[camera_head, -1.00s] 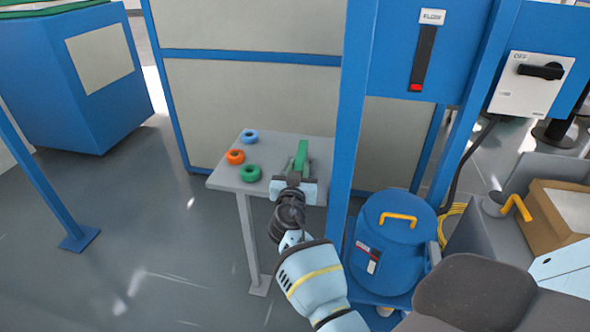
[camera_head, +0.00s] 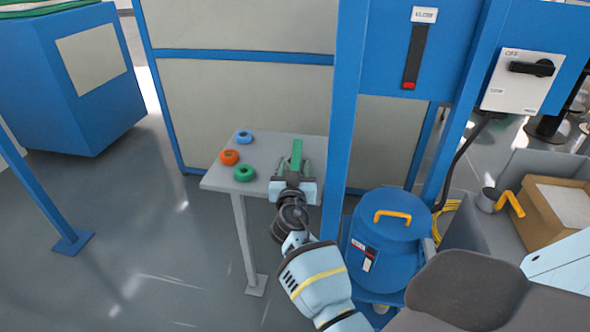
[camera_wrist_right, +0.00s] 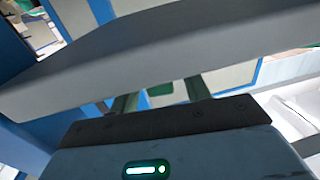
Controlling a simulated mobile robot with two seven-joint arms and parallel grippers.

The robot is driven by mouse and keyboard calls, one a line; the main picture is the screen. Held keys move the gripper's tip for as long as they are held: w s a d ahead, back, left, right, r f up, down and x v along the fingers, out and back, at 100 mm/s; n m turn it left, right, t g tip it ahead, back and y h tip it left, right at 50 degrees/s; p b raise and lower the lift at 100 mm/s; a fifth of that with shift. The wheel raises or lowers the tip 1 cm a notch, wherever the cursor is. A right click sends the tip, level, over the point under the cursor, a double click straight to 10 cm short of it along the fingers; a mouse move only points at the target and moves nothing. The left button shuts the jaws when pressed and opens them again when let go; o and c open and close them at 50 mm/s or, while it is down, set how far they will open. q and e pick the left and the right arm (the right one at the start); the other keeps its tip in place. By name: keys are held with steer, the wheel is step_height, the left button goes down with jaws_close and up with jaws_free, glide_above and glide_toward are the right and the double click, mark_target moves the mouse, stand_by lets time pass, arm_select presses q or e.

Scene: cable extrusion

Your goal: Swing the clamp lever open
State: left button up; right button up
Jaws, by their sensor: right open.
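A small grey table (camera_head: 215,180) stands in the head view. A green upright bar (camera_head: 297,147), which looks like the clamp lever, rises at its right side. My right gripper (camera_head: 295,167) is at the table's near right part, its two green fingers apart on either side of the bar's lower end in the picture. I cannot tell whether they touch it. In the right wrist view, the fingers (camera_wrist_right: 160,92) are apart, with a green patch between them. A wide grey slab crosses that view and hides much of the clamp. My left gripper is not in view.
A blue post (camera_head: 345,130) stands close to the right of my gripper.

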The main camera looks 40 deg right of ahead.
steer(key=b+v, duration=0.1)
steer(key=v, duration=0.6)
steer(key=shift+s+a, duration=0.25)
steer(key=shift+s, duration=0.05)
